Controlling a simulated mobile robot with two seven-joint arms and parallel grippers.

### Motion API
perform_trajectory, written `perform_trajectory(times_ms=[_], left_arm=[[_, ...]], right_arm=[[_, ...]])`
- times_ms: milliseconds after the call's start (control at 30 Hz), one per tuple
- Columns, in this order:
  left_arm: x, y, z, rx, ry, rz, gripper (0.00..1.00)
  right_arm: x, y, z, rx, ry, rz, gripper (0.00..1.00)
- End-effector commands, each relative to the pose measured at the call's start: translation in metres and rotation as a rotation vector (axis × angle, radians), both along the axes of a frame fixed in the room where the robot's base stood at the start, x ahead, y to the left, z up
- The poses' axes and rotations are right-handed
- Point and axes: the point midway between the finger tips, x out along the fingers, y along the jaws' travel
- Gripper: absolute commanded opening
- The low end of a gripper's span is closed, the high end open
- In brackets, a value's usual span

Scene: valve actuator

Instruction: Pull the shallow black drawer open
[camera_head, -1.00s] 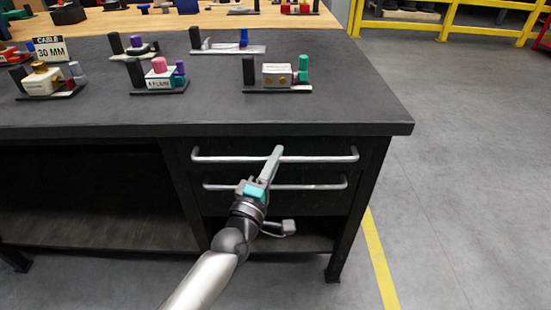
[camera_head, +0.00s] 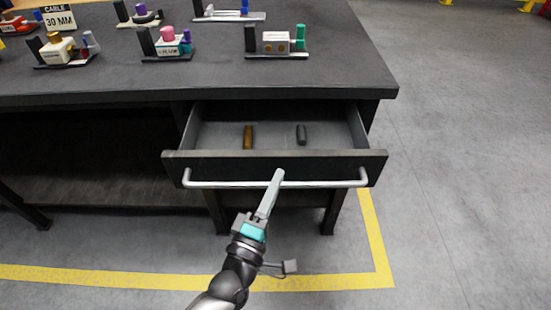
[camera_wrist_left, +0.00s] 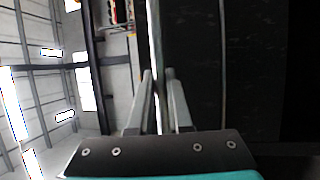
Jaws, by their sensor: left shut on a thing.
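The shallow black drawer (camera_head: 270,165) is pulled out from under the dark table top in the head view. Its inside shows, with a brown piece (camera_head: 248,137) and a dark grey piece (camera_head: 301,135) lying on its floor. A silver bar handle (camera_head: 325,184) runs along its front. In the left wrist view, the two fingers (camera_wrist_left: 160,75) stand on either side of the bright handle bar (camera_wrist_left: 156,45). The right gripper is not in view.
Grey floor with a yellow line (camera_head: 375,240) lies clear at the right.

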Motion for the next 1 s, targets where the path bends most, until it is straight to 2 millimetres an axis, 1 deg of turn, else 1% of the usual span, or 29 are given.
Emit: perform_trajectory(times_ms=[33,100,200,333,500,867,900,1000], left_arm=[[-0.008,0.000,0.001,0.002,0.002,-0.002,0.00],[-0.017,0.000,0.001,0.002,0.001,-0.002,0.00],[-0.028,0.000,0.000,0.002,0.001,-0.001,0.00],[-0.037,0.000,0.000,0.003,0.001,0.000,0.00],[-0.042,0.000,0.000,0.002,-0.002,-0.001,0.00],[-0.043,0.000,0.000,0.002,-0.002,-0.001,0.00],[-0.043,0.000,0.000,0.002,-0.002,-0.001,0.21],[-0.043,0.000,0.000,0.002,-0.001,-0.001,0.32]], right_arm=[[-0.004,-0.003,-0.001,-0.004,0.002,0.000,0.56],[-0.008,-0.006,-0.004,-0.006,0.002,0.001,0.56],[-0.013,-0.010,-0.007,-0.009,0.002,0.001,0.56],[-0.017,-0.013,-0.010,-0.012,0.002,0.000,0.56],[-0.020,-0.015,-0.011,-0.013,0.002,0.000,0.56],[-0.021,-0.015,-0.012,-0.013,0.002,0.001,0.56],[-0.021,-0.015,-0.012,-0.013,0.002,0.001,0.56],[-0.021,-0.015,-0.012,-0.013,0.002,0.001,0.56]])
